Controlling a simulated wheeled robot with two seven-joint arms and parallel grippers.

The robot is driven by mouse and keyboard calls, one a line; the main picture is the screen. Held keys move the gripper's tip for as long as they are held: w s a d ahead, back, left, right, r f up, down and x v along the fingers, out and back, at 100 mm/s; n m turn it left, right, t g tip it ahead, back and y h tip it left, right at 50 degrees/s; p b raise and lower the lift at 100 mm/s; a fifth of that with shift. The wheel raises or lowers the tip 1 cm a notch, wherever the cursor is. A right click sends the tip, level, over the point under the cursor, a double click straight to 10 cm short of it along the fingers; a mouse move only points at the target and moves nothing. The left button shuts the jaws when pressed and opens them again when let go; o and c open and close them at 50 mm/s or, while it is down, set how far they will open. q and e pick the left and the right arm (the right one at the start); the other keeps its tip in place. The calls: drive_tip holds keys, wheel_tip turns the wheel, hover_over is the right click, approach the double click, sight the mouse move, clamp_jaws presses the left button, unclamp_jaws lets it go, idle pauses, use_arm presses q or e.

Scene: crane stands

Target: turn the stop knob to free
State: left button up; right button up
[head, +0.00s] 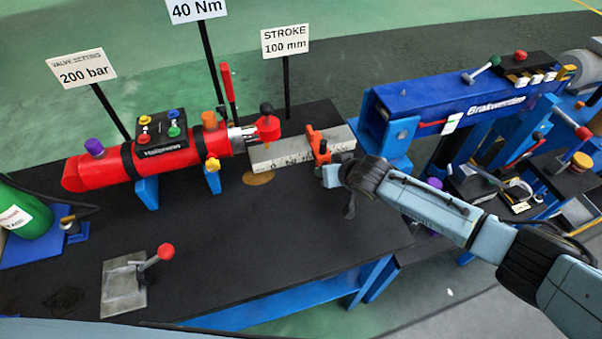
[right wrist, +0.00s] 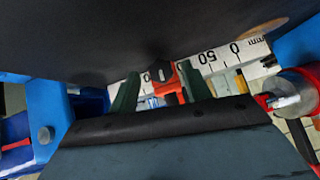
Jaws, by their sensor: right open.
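The orange stop (head: 314,140) sits on the grey ruler block (head: 285,152), right of the red cylinder's rod end. A small dark knob (head: 323,147) shows on the stop's near side. My right gripper (head: 328,172) is beside the stop, on its near right side. In the right wrist view its two dark green fingers (right wrist: 160,90) are apart, with the orange stop (right wrist: 186,84) and dark knob (right wrist: 160,72) just beyond and between them. I see nothing held, and cannot tell whether the fingers touch the knob. My left gripper is not in view.
The red cylinder (head: 85,172) with coloured caps lies left on the black bench (head: 200,230). A blue crane arm (head: 450,100) stands to the right. A metal plate with a red-tipped lever (head: 122,285) is at front left. The bench's front middle is clear.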

drive_tip(key=p+v, duration=0.3)
drive_tip(key=v, duration=1)
drive_tip(key=s+a+r+m+y+p, duration=0.2)
drive_tip(key=a+m+y, duration=0.5)
drive_tip(key=a+m, duration=0.4)
drive_tip(key=shift+s+a+r+t+y, duration=0.2)
drive_tip(key=shift+s+r+t+y, duration=0.2)
drive_tip(key=shift+s+r, duration=0.25)
drive_tip(key=shift+w, duration=0.1)
drive_tip(key=shift+r, duration=0.1)
